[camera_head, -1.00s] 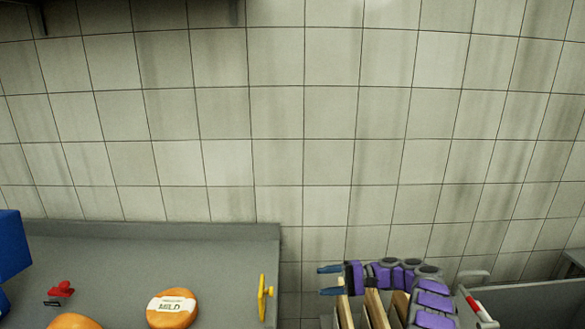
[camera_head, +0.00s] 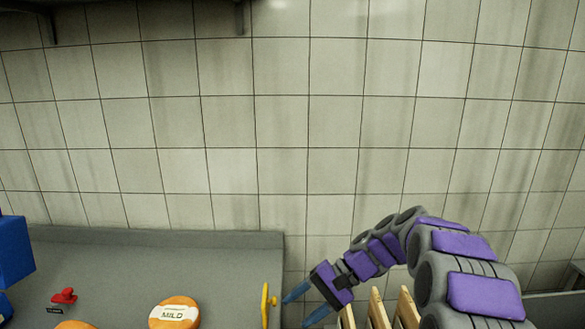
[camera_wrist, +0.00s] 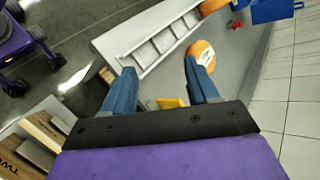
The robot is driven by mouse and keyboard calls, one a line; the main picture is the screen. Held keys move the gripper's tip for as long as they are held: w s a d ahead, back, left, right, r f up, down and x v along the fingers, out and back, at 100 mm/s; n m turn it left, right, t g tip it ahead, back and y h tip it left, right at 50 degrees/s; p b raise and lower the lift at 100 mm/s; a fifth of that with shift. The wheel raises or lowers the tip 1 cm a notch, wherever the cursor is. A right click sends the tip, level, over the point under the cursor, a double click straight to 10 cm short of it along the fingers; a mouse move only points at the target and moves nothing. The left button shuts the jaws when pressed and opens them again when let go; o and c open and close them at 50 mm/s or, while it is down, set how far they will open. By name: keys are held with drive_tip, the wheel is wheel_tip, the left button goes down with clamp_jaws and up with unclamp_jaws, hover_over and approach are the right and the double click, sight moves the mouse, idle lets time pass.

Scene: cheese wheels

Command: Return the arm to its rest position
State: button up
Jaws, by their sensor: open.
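My gripper (camera_head: 306,305) is at the lower middle of the head view, at the end of my purple and grey arm. Its two blue fingers are apart and nothing is between them. They point down and left, near the right edge of the grey counter. In the wrist view the gripper (camera_wrist: 163,88) is also open and empty. My arm is bent, with its links rising to the right and curving down toward the gripper.
The grey counter (camera_head: 140,250) holds a cheese wheel (camera_head: 175,312) labelled MILD, a red object (camera_head: 64,296) and a yellow object (camera_head: 267,302) at its right edge. A blue object (camera_head: 14,252) stands at left. Upright wooden boards (camera_head: 378,308) are below my arm. A tiled wall (camera_head: 230,130) stands behind.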

drive_tip(key=s+d+n+h, duration=0.1)
drive_tip(key=s+d+h, duration=0.2)
drive_tip(key=s, duration=0.8)
drive_tip(key=s+d+f+n+h, duration=0.1)
drive_tip(key=s+d+h, duration=0.2)
drive_tip(key=s, duration=0.9)
drive_tip(key=s+d+f+n+t+h, duration=0.1)
drive_tip(key=s+d+h, duration=0.3)
drive_tip(key=s, duration=0.8)
drive_tip(key=shift+s+d+n, duration=0.15)
drive_tip(key=shift+d+n, duration=0.15)
drive_tip(key=shift+d, duration=0.45)
